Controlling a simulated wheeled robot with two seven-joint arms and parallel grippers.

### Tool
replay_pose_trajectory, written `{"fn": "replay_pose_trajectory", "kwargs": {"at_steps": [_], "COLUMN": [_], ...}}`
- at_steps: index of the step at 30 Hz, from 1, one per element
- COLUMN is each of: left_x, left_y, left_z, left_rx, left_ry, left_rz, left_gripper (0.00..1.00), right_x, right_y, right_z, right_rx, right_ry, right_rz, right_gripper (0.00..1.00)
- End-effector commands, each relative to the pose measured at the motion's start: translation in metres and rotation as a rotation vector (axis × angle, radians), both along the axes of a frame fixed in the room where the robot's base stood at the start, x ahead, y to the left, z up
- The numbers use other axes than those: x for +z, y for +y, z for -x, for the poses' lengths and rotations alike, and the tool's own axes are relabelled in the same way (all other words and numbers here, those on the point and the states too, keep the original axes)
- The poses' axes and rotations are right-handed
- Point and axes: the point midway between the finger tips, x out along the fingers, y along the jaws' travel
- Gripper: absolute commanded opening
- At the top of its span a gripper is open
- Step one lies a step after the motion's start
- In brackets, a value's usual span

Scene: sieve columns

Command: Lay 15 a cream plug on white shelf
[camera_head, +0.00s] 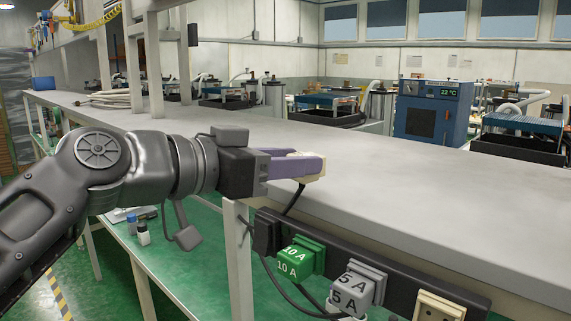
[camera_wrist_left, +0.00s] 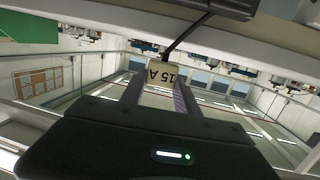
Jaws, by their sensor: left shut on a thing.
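My left gripper (camera_head: 308,164) is shut on a cream plug (camera_head: 314,168), held beside the front edge of the grey bench top. The plug also shows in the left wrist view (camera_wrist_left: 167,73), with "15 A" on it, between the two fingers of the gripper (camera_wrist_left: 160,92). A dark cord runs from the plug. In the head view most of the plug is hidden by the purple fingers. My right gripper is not in view.
A black power strip (camera_head: 398,282) on the bench front holds a green 10 A plug (camera_head: 299,259) and a grey 5 A plug (camera_head: 354,290). A cream socket or plug (camera_head: 438,306) sits at its right end. Small bottles (camera_head: 142,232) stand on the shelf's left part.

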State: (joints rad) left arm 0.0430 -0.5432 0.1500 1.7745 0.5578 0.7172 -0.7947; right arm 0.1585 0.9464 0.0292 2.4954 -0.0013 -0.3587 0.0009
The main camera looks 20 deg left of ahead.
Motion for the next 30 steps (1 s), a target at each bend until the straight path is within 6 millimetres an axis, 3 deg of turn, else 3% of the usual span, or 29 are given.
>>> {"fn": "replay_pose_trajectory", "kwargs": {"at_steps": [26,30], "left_x": [-0.013,-0.023], "left_y": [-0.028,-0.028], "left_z": [-0.070,-0.070], "left_rx": [-0.002,-0.001], "left_ry": [0.002,-0.001], "left_rz": [0.001,0.001], "left_gripper": [0.00,0.00], "right_x": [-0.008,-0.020], "right_y": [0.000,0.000], "right_z": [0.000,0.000], "right_rx": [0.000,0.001], "right_ry": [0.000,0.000], "right_rz": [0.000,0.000], "right_gripper": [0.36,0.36]}}
